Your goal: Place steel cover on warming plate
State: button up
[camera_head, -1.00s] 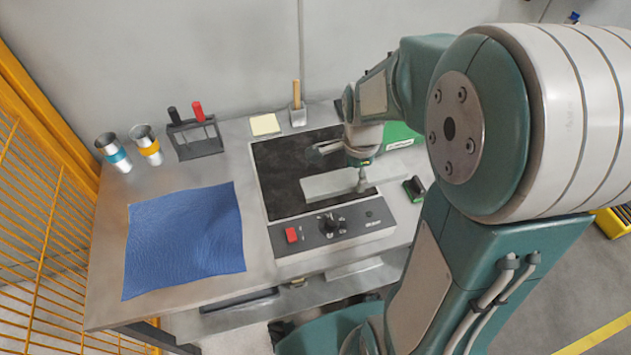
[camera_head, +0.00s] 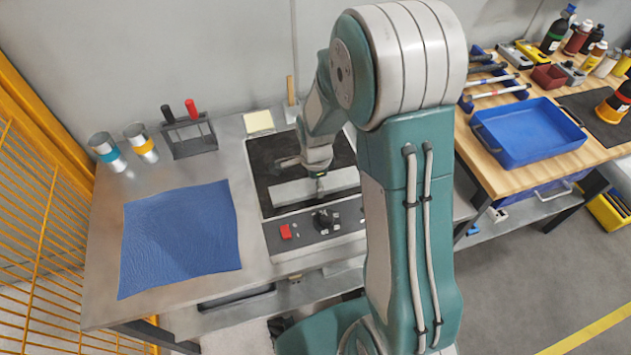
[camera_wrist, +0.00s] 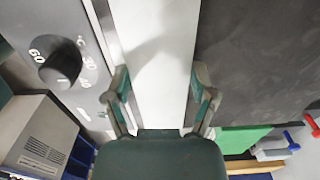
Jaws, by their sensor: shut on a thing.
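The steel cover (camera_head: 290,194) is a long, light grey flat piece lying across the front part of the warming plate (camera_head: 268,158), which has a black top and a front control panel. I cannot tell whether the cover touches the black top or is slightly above it. My gripper (camera_head: 319,184) is over the cover. In the wrist view, my gripper (camera_wrist: 162,100) has one finger on each long side of the cover (camera_wrist: 152,45), shut on it. The panel knob (camera_wrist: 60,68) is left of the cover there, the black top (camera_wrist: 255,60) right. My arm hides the plate's right side.
A blue cloth (camera_head: 180,240) covers the bench left of the plate. Two metal cups (camera_head: 107,152) and a rack (camera_head: 192,142) stand behind it. A notepad (camera_head: 258,122) lies behind the plate. A blue tray (camera_head: 530,132) is on the right-hand table.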

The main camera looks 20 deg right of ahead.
jog(key=o, duration=1.1)
jog(key=shift+a, duration=0.2)
jog(key=shift+o, duration=0.2)
jog(key=shift+d, duration=0.1)
notch_tip(320, 180, up, 11)
jog(key=s+r+n+t, duration=0.5)
jog(key=s+r+n, duration=1)
jog(key=s+n, duration=0.3)
jog(key=shift+t, duration=0.3)
